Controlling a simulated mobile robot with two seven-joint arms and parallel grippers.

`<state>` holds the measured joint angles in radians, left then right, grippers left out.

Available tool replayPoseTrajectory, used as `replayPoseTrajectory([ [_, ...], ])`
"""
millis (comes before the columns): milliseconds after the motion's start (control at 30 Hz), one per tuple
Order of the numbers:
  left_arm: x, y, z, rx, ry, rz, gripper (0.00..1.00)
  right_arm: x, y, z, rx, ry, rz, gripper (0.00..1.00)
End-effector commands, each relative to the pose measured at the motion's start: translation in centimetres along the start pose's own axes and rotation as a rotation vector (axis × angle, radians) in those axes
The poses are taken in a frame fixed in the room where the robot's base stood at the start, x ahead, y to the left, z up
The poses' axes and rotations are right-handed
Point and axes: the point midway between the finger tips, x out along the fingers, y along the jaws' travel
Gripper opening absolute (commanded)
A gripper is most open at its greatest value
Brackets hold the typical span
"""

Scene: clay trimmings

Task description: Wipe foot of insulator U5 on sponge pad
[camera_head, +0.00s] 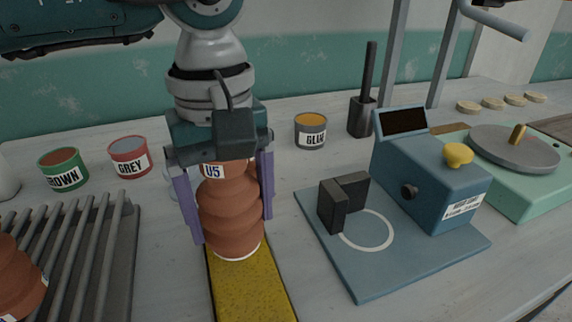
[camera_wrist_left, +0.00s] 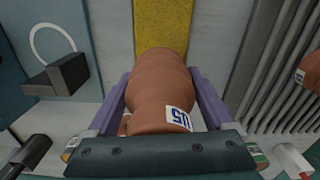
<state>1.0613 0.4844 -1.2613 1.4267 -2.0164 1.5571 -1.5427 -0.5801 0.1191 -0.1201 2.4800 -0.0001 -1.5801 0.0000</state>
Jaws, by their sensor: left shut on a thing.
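Insulator U5 (camera_head: 229,212) is a ribbed terracotta piece with a white U5 label near its top. My left gripper (camera_head: 232,220) is shut on it, its purple fingers on both sides, and holds it upright. The yellow sponge pad (camera_head: 250,287) lies on the bench under and in front of the insulator. The pale foot is over the pad's far part; I cannot tell whether it touches. In the left wrist view the insulator (camera_wrist_left: 160,85) is between the fingers, with the sponge pad (camera_wrist_left: 163,25) beyond it. My right gripper is not in view.
A slatted rack (camera_head: 85,250) with another terracotta insulator (camera_head: 18,285) is at the left. Brown (camera_head: 63,170) and grey (camera_head: 130,157) pots and a glue pot (camera_head: 310,131) stand behind. A blue device (camera_head: 430,180) with a base plate and dark blocks is at the right.

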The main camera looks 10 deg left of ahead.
Motion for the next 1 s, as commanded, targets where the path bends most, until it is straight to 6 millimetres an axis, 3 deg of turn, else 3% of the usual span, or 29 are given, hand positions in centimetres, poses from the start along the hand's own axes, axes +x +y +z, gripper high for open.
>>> replayPoseTrajectory([
  [167,0.1,-0.3,0.2,-0.005,0.011,-0.006,0.0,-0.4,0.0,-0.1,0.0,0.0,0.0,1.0],
  [1000,0.0,-0.8,5.9,0.003,0.0,-0.002,0.0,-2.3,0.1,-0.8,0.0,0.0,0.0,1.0],
])
